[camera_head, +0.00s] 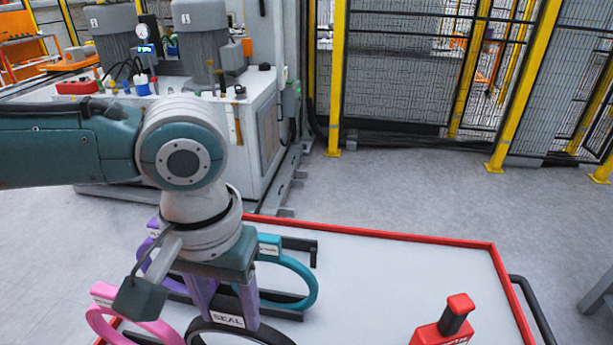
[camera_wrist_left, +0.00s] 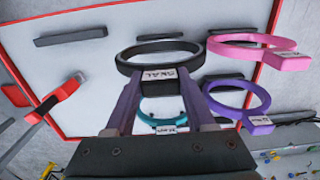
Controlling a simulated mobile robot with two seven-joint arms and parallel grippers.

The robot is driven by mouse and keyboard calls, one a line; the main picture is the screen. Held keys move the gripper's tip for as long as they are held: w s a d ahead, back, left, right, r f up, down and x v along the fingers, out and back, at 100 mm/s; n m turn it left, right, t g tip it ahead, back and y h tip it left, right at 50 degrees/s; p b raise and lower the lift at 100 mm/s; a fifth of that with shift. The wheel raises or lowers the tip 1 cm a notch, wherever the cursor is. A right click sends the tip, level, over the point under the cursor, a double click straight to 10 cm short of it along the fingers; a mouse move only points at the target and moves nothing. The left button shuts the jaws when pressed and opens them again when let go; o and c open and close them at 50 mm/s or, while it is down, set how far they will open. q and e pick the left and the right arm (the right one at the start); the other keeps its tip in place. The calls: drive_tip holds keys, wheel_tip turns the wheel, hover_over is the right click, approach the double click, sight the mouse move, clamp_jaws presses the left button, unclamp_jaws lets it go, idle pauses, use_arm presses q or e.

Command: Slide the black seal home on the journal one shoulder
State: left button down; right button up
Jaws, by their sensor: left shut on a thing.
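My left gripper (camera_head: 226,312) points down over the tray and is shut on the black seal (camera_head: 228,320), a ring with a white "SEAL" label. The lower part of the ring is cut off in the head view. I cannot tell how far the seal is above the tray. The journal one shoulder is not in view in either frame. My right gripper is not in view.
The red-rimmed tray (camera_head: 400,290) also holds a teal ring (camera_head: 312,280), a pink ring (camera_head: 98,322), a purple ring (camera_wrist_left: 262,100), dark bars and a red block tool (camera_head: 442,335). A grey machine (camera_head: 262,130) stands behind. The floor right of it is clear up to the yellow fence (camera_head: 338,80).

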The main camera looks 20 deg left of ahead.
sight(233, 323)
use_arm(q)
drive_tip(key=shift+f+b, duration=1.05)
drive_tip(key=shift+f, duration=0.65)
drive_tip(key=shift+c, duration=0.8)
unclamp_jaws()
wheel_tip(233, 323, up, 10)
drive_tip(key=shift+p, duration=0.3)
drive_tip(key=shift+d+f, duration=0.1)
